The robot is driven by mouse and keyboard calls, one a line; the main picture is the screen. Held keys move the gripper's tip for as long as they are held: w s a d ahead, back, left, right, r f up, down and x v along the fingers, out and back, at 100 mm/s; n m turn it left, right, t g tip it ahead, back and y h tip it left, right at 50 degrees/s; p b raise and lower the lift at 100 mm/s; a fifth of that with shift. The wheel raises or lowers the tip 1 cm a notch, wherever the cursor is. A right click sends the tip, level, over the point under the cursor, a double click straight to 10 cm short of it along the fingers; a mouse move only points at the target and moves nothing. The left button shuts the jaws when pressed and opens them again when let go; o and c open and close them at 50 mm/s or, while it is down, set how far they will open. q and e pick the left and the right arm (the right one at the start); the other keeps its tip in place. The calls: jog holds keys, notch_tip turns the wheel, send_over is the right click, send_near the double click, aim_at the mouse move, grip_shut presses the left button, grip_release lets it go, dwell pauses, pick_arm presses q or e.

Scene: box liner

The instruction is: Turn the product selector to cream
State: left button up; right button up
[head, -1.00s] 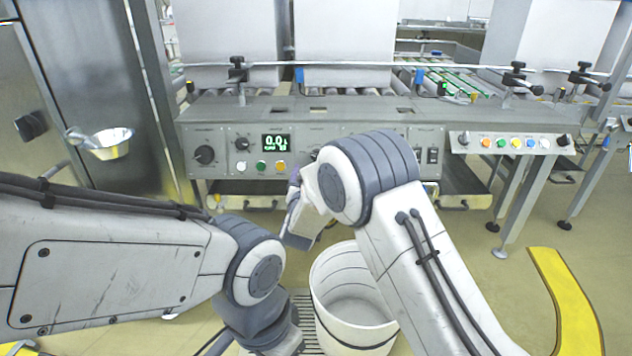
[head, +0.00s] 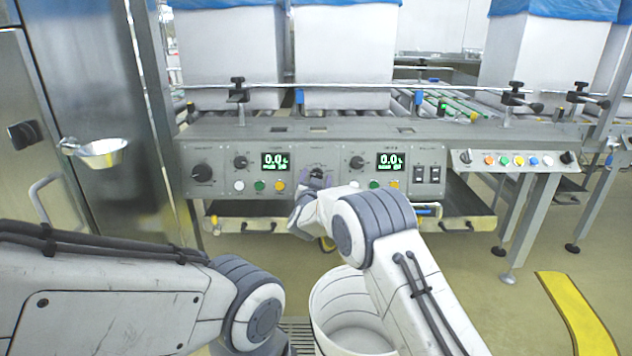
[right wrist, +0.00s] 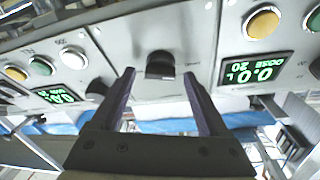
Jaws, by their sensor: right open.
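A dark knob (right wrist: 160,66) sits on the grey control panel (head: 225,200), between two lit displays; I take it to be the product selector. Its lettering is too small to read. My right gripper (head: 314,180) is at this middle part of the panel and largely covers the knob in the head view. In the right wrist view, its two purple-grey fingers (right wrist: 159,78) are open, one on each side of the knob, with visible gaps. I cannot tell how far the tips reach past the knob's face. My left gripper is out of view; only its arm shows.
Other knobs, a large one (head: 202,172) and two smaller (head: 240,162), (head: 357,162), share the panel with coloured buttons. A white bin (head: 345,310) stands below my right arm. Boxes with blue liners (head: 345,45) stand behind.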

jog(key=shift+c, duration=0.3)
grip_shut()
jog(key=shift+a+r+m+g+h+p, duration=0.15)
jog(key=shift+m+h+p, duration=0.15)
jog(key=shift+m+p, duration=0.45)
jog(key=shift+d+r+m+g+h+p, duration=0.15)
jog(key=shift+m+h+p, duration=0.15)
jog(key=shift+m+p, duration=0.45)
jog(key=m+g+h+p, duration=0.1)
jog(key=m+p, duration=0.2)
jog(key=m, duration=0.1)
jog(key=shift+a+m, duration=0.15)
jog(key=shift+m, duration=0.15)
jog(key=m+g+p, duration=0.1)
jog(key=m+p, duration=0.1)
jog(key=m+g+h+p, duration=0.1)
jog(key=m+p, duration=0.1)
jog(key=m, duration=0.1)
jog(key=shift+m, duration=0.3)
jog(key=shift+f+m+g+p, duration=0.1)
jog(key=shift+m+g+p, duration=0.4)
jog(key=shift+m+p, duration=0.7)
jog(key=shift+m, duration=0.3)
jog(key=shift+o, duration=0.3)
grip_release()
jog(key=shift+w, duration=0.1)
